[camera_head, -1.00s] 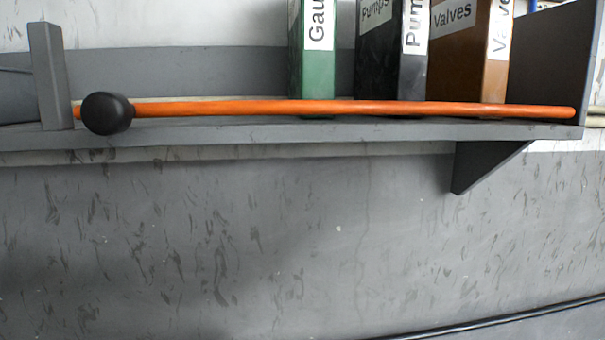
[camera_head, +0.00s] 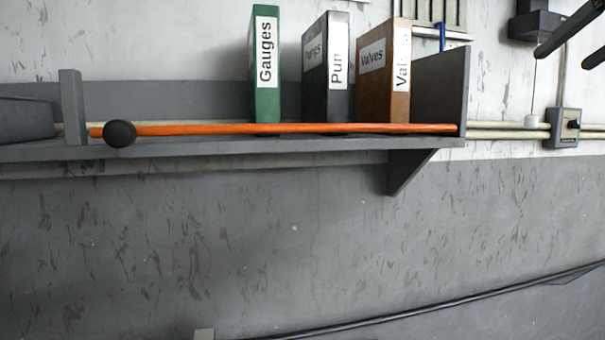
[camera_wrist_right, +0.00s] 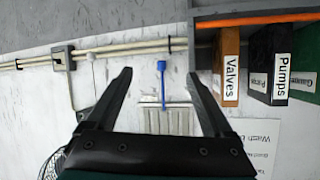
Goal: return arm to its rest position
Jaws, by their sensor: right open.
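My right gripper (camera_head: 578,45) shows at the upper right edge of the head view, only its dark fingertips in sight. In the right wrist view the right gripper (camera_wrist_right: 160,85) has its two fingers spread wide with nothing between them. A blue-handled item (camera_wrist_right: 161,75) shows on the wall behind that gap. An orange rod with a black knob (camera_head: 290,128) lies along the front of the grey shelf (camera_head: 250,146), apart from the gripper. My left gripper is in neither view.
Green (camera_head: 265,65), black (camera_head: 327,68) and brown (camera_head: 385,70) binders stand on the shelf. A grey wall box (camera_head: 563,128) with pale pipes is right of the shelf. A dark cable (camera_head: 440,306) runs low across the wall.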

